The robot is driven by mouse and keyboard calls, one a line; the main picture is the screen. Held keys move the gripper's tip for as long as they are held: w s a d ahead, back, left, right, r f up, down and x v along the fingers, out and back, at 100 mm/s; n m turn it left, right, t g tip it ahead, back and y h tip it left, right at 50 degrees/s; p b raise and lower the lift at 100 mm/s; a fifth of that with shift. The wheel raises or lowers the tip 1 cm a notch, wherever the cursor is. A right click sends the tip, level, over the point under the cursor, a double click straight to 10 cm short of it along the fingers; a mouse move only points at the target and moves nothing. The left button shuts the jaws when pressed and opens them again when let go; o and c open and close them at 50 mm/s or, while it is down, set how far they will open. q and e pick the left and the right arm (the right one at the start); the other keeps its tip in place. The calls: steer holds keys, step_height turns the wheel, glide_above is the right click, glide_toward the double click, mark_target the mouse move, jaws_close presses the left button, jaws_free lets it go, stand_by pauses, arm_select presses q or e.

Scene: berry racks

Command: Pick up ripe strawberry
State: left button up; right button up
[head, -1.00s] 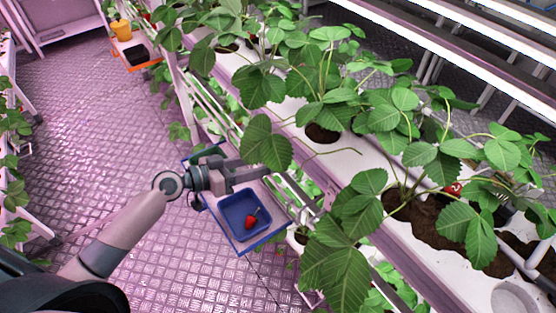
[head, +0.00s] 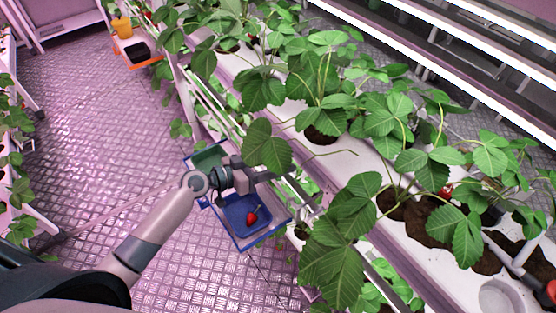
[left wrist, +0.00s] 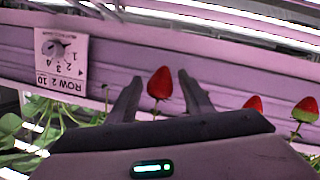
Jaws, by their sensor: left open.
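In the left wrist view a ripe red strawberry (left wrist: 160,83) hangs between the two spread fingers of my left gripper (left wrist: 160,95), with space on both sides. That view is upside down. Two more red strawberries, one (left wrist: 254,103) partly hidden and one (left wrist: 305,109) with a paler part near its stem, are right of the fingers. In the head view my left gripper (head: 272,174) is open beside the white rack, its tips partly behind a leaf. Another red strawberry (head: 252,217) lies in the blue tray (head: 229,225) below it.
The white planting rack (head: 345,165) with leafy plants runs along the right. A red fruit (head: 446,190) shows among its leaves. A green tray (head: 205,158) adjoins the blue one. A yellow pot (head: 121,27) stands at the back left. The metal floor on the left is clear.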

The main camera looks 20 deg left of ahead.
stand_by(0.4)
arm_select(q)
steer(key=c, duration=0.7)
arm_select(e)
steer(key=shift+d+f, duration=0.1)
